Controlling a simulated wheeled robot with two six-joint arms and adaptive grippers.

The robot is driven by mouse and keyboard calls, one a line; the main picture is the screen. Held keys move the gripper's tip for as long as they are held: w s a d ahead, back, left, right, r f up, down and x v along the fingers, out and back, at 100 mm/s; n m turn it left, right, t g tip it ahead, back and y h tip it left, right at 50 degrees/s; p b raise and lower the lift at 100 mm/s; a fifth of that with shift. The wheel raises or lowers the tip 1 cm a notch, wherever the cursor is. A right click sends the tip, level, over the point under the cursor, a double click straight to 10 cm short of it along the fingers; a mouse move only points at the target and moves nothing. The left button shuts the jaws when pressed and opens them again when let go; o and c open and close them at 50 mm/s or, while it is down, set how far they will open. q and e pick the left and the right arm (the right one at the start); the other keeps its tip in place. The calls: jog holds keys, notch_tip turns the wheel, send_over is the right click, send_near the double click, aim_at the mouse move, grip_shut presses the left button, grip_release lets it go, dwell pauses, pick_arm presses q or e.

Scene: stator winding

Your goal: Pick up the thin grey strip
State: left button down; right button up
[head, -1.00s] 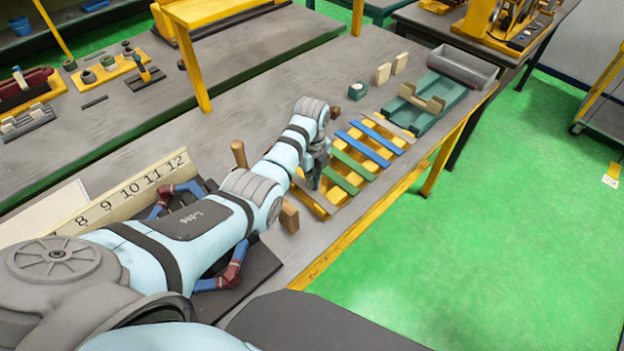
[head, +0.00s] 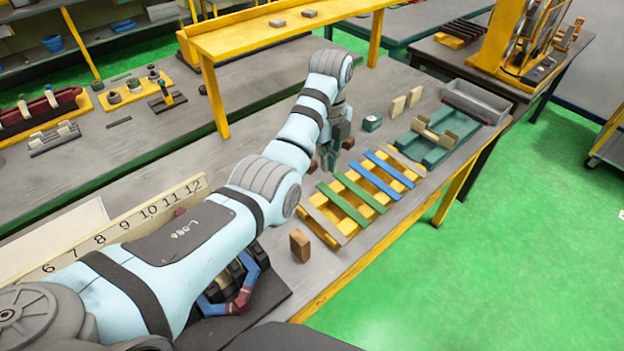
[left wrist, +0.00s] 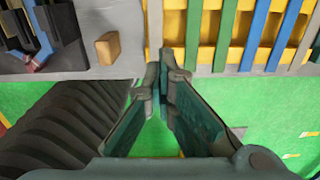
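A yellow rack (head: 346,226) carries several strips laid across it. A thin grey strip (head: 322,222) lies at its near left end, beside the green strips (head: 343,206). Another grey strip (head: 408,164) lies at the far right end, past the blue strips (head: 389,171). In the left wrist view the left-end grey strip (left wrist: 155,20) shows just beyond the fingertips. My left gripper (head: 329,163) is above the table behind the rack, apart from the strips. In the left wrist view its fingers (left wrist: 160,72) show a narrow gap with nothing between them. My right gripper is out of view.
A brown block (head: 300,246) stands left of the rack. A green fixture (head: 437,140) and grey tray (head: 476,101) sit beyond its right end. Two pale blocks (head: 406,101) and a small green box (head: 372,122) stand behind. A numbered board (head: 125,222) is at left.

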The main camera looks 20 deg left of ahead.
pick_arm(q)
jog(key=shift+r, duration=0.45)
jog(key=shift+c, duration=2.4)
grip_release()
jog(key=shift+f, duration=0.1)
